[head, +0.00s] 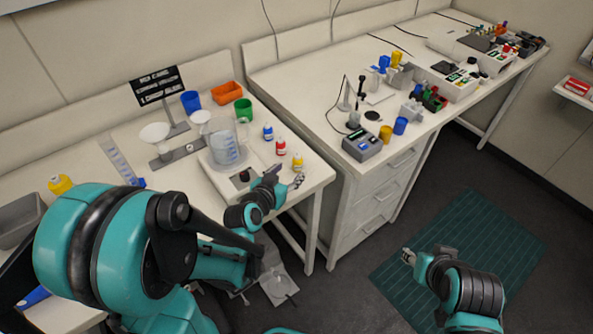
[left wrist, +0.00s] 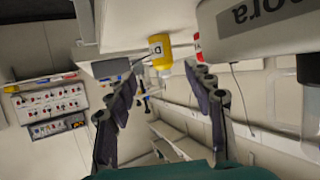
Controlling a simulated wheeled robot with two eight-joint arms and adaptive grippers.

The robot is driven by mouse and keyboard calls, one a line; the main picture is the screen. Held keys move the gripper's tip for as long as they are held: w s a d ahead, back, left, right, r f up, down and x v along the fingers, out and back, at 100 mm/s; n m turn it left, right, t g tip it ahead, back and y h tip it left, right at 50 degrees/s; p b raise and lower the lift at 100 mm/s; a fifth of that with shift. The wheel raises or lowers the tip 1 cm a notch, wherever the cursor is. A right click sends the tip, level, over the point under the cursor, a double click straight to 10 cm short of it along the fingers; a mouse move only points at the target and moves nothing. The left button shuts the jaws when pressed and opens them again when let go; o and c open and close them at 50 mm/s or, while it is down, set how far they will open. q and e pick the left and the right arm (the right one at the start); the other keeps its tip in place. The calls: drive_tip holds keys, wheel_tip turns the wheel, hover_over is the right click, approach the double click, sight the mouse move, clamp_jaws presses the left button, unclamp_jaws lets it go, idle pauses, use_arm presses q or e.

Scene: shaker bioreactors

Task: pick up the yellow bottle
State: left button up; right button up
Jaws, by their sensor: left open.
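A small yellow bottle (head: 298,164) with a pale cap stands near the right edge of the left bench, in front of a red-labelled bottle (head: 281,147). My left gripper (head: 297,181) is open and empty just on the near side of the yellow bottle, apart from it. In the left wrist view the yellow bottle (left wrist: 160,53) shows beyond the gap between the spread fingers (left wrist: 164,76). Another yellow bottle (head: 60,185) stands at the far left of the bench. My right gripper (head: 408,257) hangs over the floor, too small to tell its jaws.
A blue-labelled bottle (head: 267,132) stands behind the red one. A balance (head: 243,175) with a large beaker (head: 226,146) is left of the bottles. Green (head: 244,111) and blue (head: 190,101) cups and an orange tray (head: 228,92) are further back. A drawer bench (head: 345,200) stands right.

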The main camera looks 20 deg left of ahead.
sight(296, 162)
use_arm(q)
drive_tip(key=shift+b+x, duration=0.4)
drive_tip(key=shift+x, duration=0.85)
drive_tip(key=b+x, duration=0.1)
drive_tip(key=x, duration=0.1)
drive_tip(key=b+x, duration=0.1)
drive_tip(key=x, duration=0.2)
drive_tip(key=shift+w+a+r, duration=0.15)
drive_tip(key=shift+w, duration=0.25)
drive_tip(key=shift+s+r, duration=0.1)
drive_tip(key=shift+r, duration=0.05)
drive_tip(key=c, duration=1.1)
